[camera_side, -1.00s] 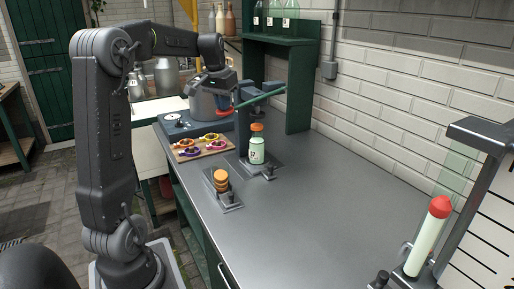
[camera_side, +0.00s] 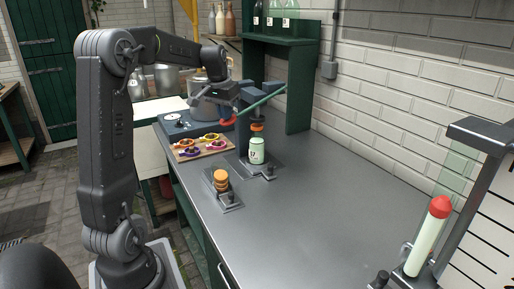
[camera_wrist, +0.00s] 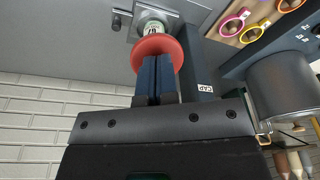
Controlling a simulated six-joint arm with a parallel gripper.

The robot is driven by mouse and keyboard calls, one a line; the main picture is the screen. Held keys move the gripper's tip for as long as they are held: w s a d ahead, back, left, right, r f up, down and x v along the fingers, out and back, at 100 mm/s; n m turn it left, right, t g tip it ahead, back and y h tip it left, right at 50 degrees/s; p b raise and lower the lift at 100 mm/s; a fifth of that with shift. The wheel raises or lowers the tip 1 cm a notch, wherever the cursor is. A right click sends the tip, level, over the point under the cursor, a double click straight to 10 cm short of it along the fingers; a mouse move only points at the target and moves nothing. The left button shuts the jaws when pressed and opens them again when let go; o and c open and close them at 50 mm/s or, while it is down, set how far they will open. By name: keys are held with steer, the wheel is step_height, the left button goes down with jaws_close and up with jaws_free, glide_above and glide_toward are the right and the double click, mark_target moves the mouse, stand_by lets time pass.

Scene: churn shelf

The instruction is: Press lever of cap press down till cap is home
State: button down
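The cap press (camera_side: 243,128) stands on the bench with its green lever (camera_side: 263,100) slanting down toward a red knob (camera_side: 228,119). A pale bottle (camera_side: 256,152) stands upright under it with an orange cap (camera_side: 257,128) on top, and the dark press head sits right over the cap. My gripper (camera_side: 225,106) is just above the knob. In the wrist view its blue fingers (camera_wrist: 157,62) are together with nothing between them, in front of the red knob (camera_wrist: 158,45); they look to be at the knob, but contact is hard to tell. How far the cap is seated is unclear.
A stack of orange caps (camera_side: 221,181) stands on a holder in front. A board with several coloured rings (camera_side: 203,146) lies left of the press. The bench's right part (camera_side: 310,220) is clear.

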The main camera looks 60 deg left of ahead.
mark_target(229, 122)
steer(key=shift+f, duration=0.1)
steer(key=shift+x, duration=0.8)
steer(key=shift+w+d+f, duration=0.1)
steer(key=shift+w+d, duration=0.05)
steer(key=shift+w+f, duration=0.25)
steer(key=shift+f, duration=0.45)
steer(key=shift+w+f, duration=0.45)
steer(key=shift+f, duration=0.3)
steer(key=shift+w+f, duration=0.25)
steer(key=shift+f, duration=0.25)
